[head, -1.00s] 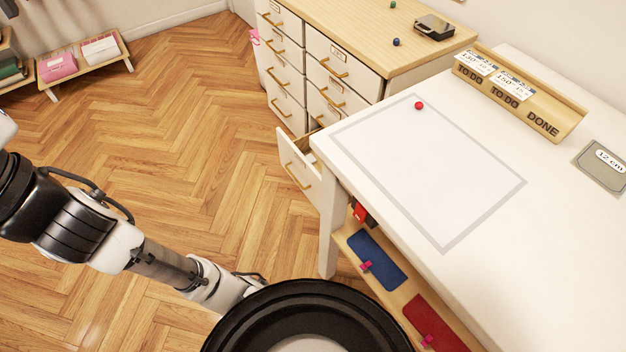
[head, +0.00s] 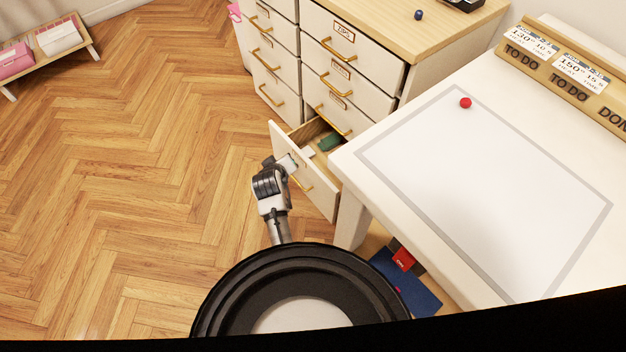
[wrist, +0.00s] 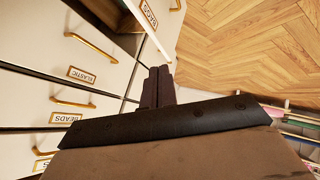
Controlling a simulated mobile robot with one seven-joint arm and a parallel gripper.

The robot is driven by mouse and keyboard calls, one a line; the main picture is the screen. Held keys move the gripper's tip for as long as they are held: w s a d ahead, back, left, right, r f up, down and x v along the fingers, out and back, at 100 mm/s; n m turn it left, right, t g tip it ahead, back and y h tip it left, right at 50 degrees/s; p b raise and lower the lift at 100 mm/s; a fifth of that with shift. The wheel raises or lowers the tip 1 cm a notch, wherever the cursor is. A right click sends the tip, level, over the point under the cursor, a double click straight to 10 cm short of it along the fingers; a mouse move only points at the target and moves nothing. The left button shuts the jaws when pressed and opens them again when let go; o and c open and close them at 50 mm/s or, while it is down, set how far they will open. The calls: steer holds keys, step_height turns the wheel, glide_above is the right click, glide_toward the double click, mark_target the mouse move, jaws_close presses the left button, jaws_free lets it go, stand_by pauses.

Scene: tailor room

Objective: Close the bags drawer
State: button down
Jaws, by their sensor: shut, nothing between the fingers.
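The open drawer (head: 303,172) is the lowest one in the right column of the white cabinet. It stands pulled out, its white front with a brass handle facing the floor. A green item and a pale one lie inside. In the wrist view, a drawer front (wrist: 152,27) with a label that seems to read BAGS is at the top. My gripper (head: 291,161) is beside the drawer front's upper left part in the head view. In the wrist view, my gripper's dark fingers (wrist: 158,72) are together and empty, close to the front's edge. I cannot tell if they touch it.
The white cabinet (head: 425,75) has other drawers, which look shut. The white worktable (head: 400,135) stands close to the right of the open drawer, with a blue piece (head: 418,290) on its lower shelf. The wooden floor (head: 140,150) to the left is clear.

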steer(key=s+d+f+g+h, duration=0.1)
steer(key=s+d+f+g, duration=0.1)
steer(key=s+d+f, duration=0.4)
steer(key=w+d+f, duration=0.4)
steer(key=w+f, duration=0.4)
steer(key=w, duration=0.2)
steer(key=shift+f+m+b, duration=0.15)
steer(key=shift+m+b, duration=0.15)
steer(key=shift+b, duration=0.15)
steer(key=shift+w, duration=0.1)
